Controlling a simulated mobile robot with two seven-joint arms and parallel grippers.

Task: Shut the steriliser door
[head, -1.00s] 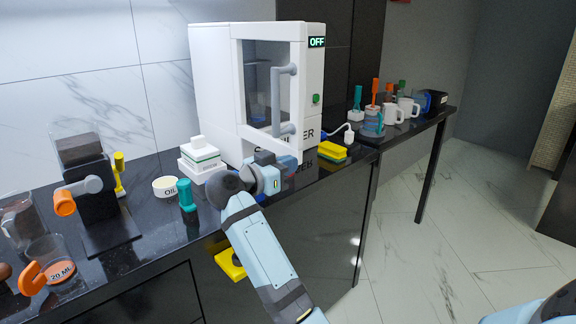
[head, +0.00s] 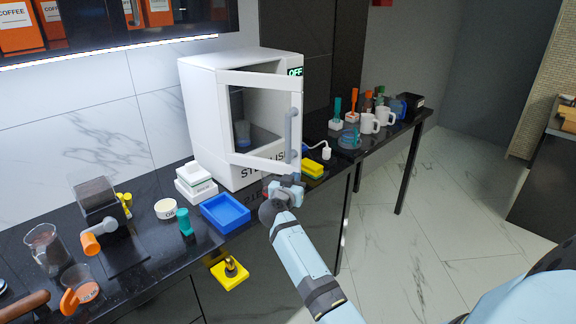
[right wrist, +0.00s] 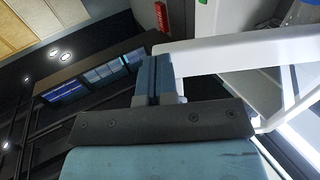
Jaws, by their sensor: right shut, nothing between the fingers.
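The white steriliser (head: 212,125) stands on the black counter against the wall. Its white-framed glass door (head: 262,163) is ajar, with a gap showing above and inside it. The grey vertical handle (head: 289,135) is near the door's right edge. My right gripper (head: 287,184) is shut and empty, just below the door's lower right corner; whether it touches the door is unclear. In the right wrist view its blue fingers (right wrist: 153,80) are together beside a white frame bar of the door (right wrist: 240,52). My left gripper is not in view.
A blue tray (head: 246,213) lies in front of the steriliser, left of my right gripper. White containers (head: 195,190) stand by its left side. A yellow sponge (head: 313,167) and a white plug (head: 326,153) lie to the right. Mugs (head: 370,124) stand farther right.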

